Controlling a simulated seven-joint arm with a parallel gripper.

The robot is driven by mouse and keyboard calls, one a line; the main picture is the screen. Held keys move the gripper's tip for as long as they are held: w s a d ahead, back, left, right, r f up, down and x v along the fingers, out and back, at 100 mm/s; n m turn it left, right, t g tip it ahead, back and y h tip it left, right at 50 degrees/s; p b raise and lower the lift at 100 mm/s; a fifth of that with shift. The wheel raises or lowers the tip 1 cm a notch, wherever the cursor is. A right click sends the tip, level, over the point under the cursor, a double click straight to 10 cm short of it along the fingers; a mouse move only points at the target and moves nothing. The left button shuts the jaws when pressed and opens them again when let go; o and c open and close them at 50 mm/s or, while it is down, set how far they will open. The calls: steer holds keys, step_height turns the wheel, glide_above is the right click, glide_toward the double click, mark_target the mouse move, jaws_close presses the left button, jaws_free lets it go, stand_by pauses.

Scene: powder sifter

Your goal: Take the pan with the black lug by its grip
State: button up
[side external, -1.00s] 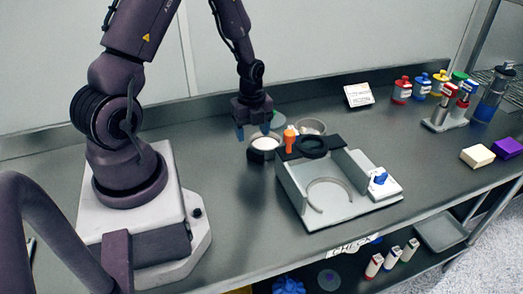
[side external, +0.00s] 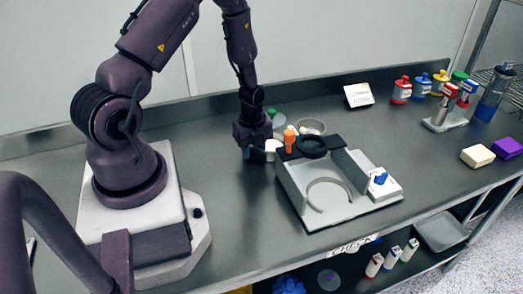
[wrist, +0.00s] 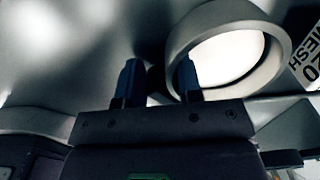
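The pan (side external: 272,147) is a small round dish with a pale inside, left of the sifter stand and partly hidden by my gripper (side external: 257,152). In the wrist view the pan (wrist: 172,55) shows a thick grey rim around a bright white inside. A dark piece at its left side, seemingly the black lug (wrist: 154,80), shows between the two blue fingertips. In the wrist view my gripper (wrist: 160,72) has its fingers apart, with the right one overlapping the pan's rim. I cannot tell whether either finger touches the lug.
A mesh label (wrist: 305,55) lies right of the pan. The counter in front of my gripper is clear.

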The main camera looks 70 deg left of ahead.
steer(key=c, duration=0.3)
steer(key=shift+r, duration=0.15)
steer(key=shift+c, duration=0.2)
